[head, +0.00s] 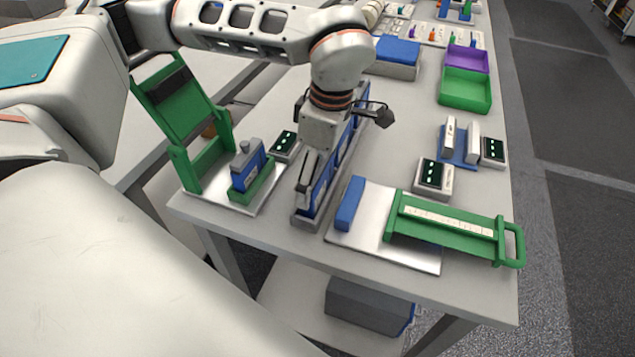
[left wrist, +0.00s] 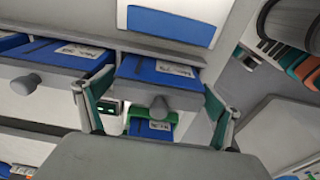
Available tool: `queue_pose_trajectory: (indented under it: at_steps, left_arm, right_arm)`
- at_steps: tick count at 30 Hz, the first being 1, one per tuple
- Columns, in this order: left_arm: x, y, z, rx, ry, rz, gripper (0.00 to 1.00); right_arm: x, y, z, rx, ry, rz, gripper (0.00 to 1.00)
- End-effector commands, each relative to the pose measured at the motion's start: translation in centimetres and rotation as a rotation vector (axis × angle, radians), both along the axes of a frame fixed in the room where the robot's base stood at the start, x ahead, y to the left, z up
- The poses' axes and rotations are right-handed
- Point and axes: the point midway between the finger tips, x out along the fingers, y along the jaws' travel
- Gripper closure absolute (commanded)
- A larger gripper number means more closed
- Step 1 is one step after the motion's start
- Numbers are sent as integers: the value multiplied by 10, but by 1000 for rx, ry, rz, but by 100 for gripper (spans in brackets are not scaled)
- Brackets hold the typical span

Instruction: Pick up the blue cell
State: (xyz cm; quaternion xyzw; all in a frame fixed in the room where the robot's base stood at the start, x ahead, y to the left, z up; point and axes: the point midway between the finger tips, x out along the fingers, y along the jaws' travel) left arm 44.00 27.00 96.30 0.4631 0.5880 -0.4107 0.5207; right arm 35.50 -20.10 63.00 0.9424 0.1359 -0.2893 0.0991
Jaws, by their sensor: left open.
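Several blue cells with grey tops stand in a long rack (head: 303,222) near the table's left front. In the head view, one blue cell (head: 323,183) shows at the rack's near end, partly hidden by my left gripper (head: 306,180), which points down over it. In the left wrist view, a labelled blue cell (left wrist: 160,68) with a grey knob lies between the two spread fingers of my left gripper (left wrist: 155,108). The gripper is open; I cannot tell if a finger touches the cell. Another blue cell (head: 246,172) sits in a green cradle (head: 262,190) to the left. My right gripper is not in view.
A green hinged frame (head: 183,100) stands at the left. A metal plate (head: 365,238) with a blue bar (head: 350,204) and green slide (head: 445,222) lies right of the rack. Small display boxes (head: 433,178), a green bin (head: 466,92) and a purple bin (head: 467,58) stand farther back.

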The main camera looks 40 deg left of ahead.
Motion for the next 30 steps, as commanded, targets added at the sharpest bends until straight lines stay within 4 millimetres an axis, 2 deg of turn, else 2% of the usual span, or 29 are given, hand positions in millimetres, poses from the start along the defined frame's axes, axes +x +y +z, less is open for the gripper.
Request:
queue_pose_trajectory:
  at_steps: [3, 9, 20, 26, 30]
  left_arm:
    - [0, 0, 0, 0, 0, 0, 8]
    - [0, 0, 0, 0, 0, 0, 60]
    - [1, 0, 9, 0, -3, 1, 60]
    - [2, 0, 42, -1, -9, 1, 60]
    - [2, -1, 78, -1, -10, 1, 60]
  right_arm:
    - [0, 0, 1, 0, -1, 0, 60]
    - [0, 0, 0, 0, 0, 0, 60]
    - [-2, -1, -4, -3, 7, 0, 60]
    - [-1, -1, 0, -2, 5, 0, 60]
    - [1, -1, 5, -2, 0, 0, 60]
